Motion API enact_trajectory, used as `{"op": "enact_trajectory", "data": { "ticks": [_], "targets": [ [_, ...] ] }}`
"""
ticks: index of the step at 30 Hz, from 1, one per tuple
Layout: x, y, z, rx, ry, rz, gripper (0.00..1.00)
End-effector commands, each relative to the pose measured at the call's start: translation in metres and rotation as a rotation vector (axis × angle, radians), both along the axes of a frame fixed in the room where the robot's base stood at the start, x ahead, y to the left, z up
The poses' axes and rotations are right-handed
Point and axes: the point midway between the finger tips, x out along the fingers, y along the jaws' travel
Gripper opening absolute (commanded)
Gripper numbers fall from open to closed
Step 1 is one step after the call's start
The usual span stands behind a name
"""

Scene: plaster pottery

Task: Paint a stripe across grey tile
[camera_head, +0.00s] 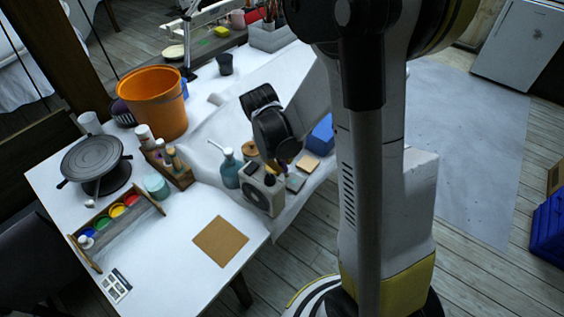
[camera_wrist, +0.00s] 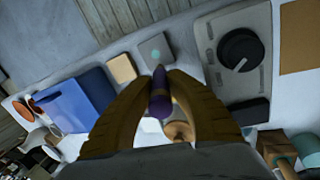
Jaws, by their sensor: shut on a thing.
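The grey tile (camera_wrist: 148,46) lies flat on the white table, with a small pale teal spot on it. In the head view the grey tile (camera_head: 295,183) shows just beside the white appliance. My gripper (camera_wrist: 161,85) is shut on a slim purple tool (camera_wrist: 160,100), seemingly a brush. Its narrow dark end points toward the near edge of the grey tile in the wrist view; I cannot tell whether it touches. In the head view my gripper (camera_head: 277,163) is low over the table, its fingers partly hidden by my wrist.
A tan tile (camera_wrist: 122,68) lies beside the grey tile, and a blue box (camera_wrist: 80,100) beyond it. The white appliance with a dark knob (camera_wrist: 226,55) stands close on the other side.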

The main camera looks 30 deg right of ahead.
Motion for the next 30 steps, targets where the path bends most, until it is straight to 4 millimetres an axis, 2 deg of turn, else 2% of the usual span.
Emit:
{"op": "enact_trajectory", "data": {
  "ticks": [30],
  "targets": [
    [-0.001, 0.0, -0.011, 0.0, 0.0, 0.0, 0.0]
  ]
}}
